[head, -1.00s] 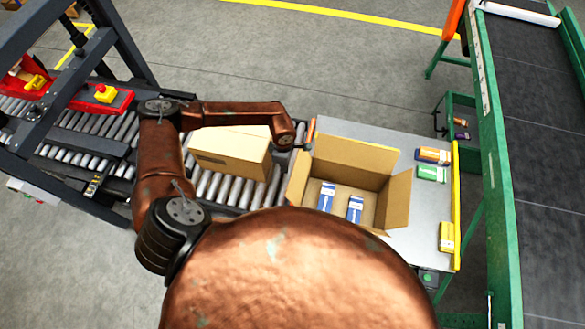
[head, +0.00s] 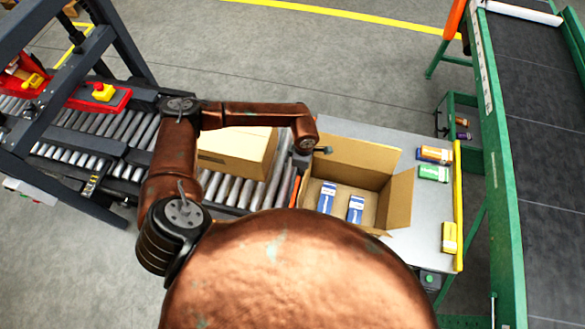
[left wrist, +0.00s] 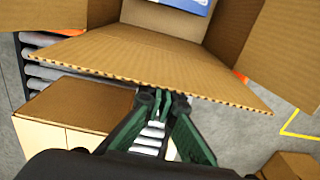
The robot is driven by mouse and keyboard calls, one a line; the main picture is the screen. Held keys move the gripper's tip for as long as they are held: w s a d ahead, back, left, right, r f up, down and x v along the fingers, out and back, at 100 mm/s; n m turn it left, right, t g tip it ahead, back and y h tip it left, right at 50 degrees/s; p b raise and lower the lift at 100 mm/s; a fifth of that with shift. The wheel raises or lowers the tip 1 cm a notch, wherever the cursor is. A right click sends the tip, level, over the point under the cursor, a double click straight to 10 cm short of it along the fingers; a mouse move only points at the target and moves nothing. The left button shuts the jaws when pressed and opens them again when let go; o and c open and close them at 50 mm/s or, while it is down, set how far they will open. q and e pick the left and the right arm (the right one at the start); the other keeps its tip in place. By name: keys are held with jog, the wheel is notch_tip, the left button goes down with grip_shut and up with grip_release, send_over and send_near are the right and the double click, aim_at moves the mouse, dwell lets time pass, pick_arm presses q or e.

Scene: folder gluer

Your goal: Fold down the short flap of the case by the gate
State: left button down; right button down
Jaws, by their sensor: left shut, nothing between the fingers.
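The open cardboard case (head: 362,160) stands on the grey table, with two blue-and-white cartons (head: 327,195) inside. Its short flap (left wrist: 150,62) on the conveyor side fills the middle of the left wrist view, its corrugated edge towards me; it is not folded flat over the opening. An orange bar (head: 294,190), apparently the gate, stands beside that side. My left gripper (head: 327,150) is shut and empty by the case's far left corner. In the left wrist view its green fingers (left wrist: 162,97) are at the flap's outer edge; whether they touch is unclear. My right gripper is out of view.
A closed carton (head: 237,150) sits on the roller conveyor (head: 232,188) left of the case. Small cartons (head: 434,173) lie on the table (head: 410,240) right of it. A green-framed belt (head: 520,150) runs along the right.

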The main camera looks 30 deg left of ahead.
pick_arm(q)
jog(key=shift+w+d, duration=0.1)
jog(key=shift+d, duration=0.2)
